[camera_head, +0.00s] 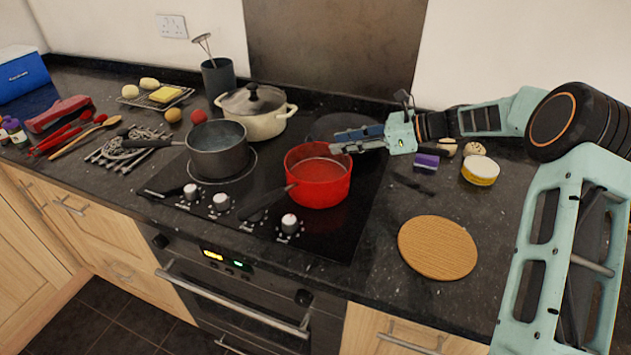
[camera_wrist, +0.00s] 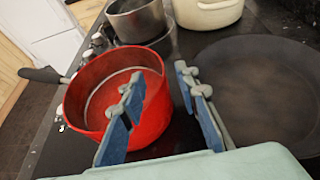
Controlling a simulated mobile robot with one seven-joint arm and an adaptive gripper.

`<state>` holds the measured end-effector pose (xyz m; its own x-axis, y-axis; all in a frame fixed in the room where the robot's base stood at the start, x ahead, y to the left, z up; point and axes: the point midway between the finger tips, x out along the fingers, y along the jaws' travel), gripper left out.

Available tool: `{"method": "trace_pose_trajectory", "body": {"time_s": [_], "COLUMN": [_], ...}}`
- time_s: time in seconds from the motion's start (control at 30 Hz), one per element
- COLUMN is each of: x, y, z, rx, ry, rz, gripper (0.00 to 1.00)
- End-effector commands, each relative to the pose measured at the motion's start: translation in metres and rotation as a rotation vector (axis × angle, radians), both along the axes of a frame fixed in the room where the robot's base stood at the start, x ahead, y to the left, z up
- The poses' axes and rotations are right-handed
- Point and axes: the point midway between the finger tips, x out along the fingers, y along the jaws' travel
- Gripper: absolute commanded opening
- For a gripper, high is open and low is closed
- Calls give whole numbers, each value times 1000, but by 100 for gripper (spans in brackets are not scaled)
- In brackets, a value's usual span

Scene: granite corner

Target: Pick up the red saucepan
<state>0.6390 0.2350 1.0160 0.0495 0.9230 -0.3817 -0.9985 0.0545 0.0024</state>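The red saucepan (camera_head: 318,182) stands upright on the black hob, its dark handle (camera_head: 266,203) pointing toward the front left. In the wrist view the red saucepan (camera_wrist: 148,110) fills the left middle, with its handle (camera_wrist: 40,75) to the left. My gripper (camera_head: 337,148) is at the pan's far right rim. In the wrist view my gripper (camera_wrist: 160,72) has its fingers apart. The left finger overlaps the pan's inside and the right finger shows over the hob outside it. I cannot tell whether the fingers touch the rim.
A grey saucepan (camera_head: 218,150) and a cream lidded pot (camera_head: 255,112) stand left of the red pan. A dark frying pan (camera_wrist: 258,92) lies close to my right finger. A round wooden board (camera_head: 437,248) and a yellow tub (camera_head: 480,172) are at right.

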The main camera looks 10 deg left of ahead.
Motion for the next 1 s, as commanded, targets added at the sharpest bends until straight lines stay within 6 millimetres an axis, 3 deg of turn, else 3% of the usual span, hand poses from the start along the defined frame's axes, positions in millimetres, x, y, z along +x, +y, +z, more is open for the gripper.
{"method": "trace_pose_trajectory", "body": {"time_s": [0.4,0.67,0.9,1.0], "x": [2,3,3,3], "y": [47,50,50,50], "z": [-19,-21,-21,-21], "rx": [-1,-2,-2,-2], "ry": [-1,-3,-2,-2], "rz": [3,0,0,0], "gripper": [29,29,3,0]}}
